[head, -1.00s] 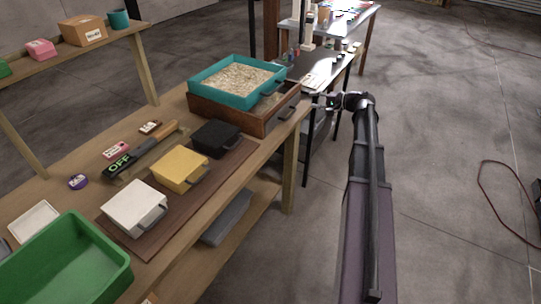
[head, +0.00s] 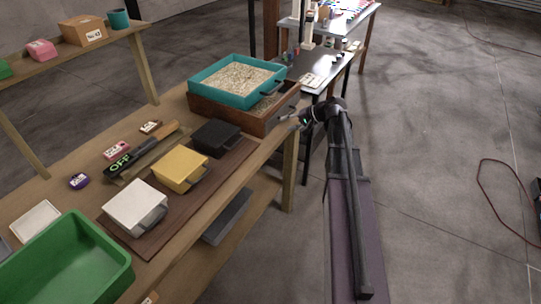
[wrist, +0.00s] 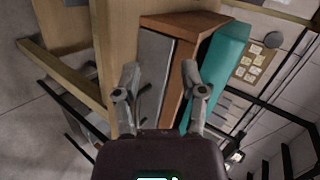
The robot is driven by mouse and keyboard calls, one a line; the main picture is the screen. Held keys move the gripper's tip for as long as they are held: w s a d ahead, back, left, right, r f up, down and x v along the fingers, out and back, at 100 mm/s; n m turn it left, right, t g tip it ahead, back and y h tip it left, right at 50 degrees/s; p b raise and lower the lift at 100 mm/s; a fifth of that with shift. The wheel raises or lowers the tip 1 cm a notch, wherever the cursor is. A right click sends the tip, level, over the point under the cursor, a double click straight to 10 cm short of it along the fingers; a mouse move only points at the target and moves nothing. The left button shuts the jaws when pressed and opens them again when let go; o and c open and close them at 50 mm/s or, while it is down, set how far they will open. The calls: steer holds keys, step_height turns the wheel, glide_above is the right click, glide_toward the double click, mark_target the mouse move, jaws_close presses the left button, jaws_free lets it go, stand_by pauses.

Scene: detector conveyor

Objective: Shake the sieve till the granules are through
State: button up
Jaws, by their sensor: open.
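The teal sieve (head: 213,94), a square frame full of pale granules (head: 238,77), sits on top of the brown wooden tray (head: 205,109) at the far end of the workbench. Dark handles show on its right side. It also shows as a teal wall in the wrist view (wrist: 227,62), beside the tray's wooden wall (wrist: 188,65). My gripper (head: 287,117) is at the bench's right edge, just right of the tray and apart from the sieve's handle. The tray's inside is mostly hidden.
White (head: 134,208), yellow (head: 180,168) and black (head: 216,137) boxes stand in a row on a brown board. A detector wand reading OFF (head: 125,158) lies behind them. A green bin (head: 75,262) is at the near left.

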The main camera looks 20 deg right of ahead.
steer(key=s+a+f+n+g+h+p, duration=0.1)
steer(key=s+a+f+n+g+h, duration=0.2)
steer(key=s+a, duration=0.7)
steer(key=shift+f+g, duration=0.5)
steer(key=shift+f, duration=0.25)
steer(key=shift+a, duration=0.1)
steer(key=shift+w, duration=0.1)
steer(key=w+d+r+m+t+b, duration=0.1)
steer(key=w+d+r+m+t, duration=0.4)
steer(key=w+d, duration=0.3)
steer(key=w+d+r+m+t+b, duration=0.1)
steer(key=w+d+r+m+t, duration=0.4)
steer(key=w+d+t, duration=0.2)
steer(key=w+d, duration=0.2)
steer(key=w, duration=0.1)
steer(key=shift+h, duration=0.4)
steer(key=shift+a+b, duration=0.1)
steer(key=shift+b, duration=0.2)
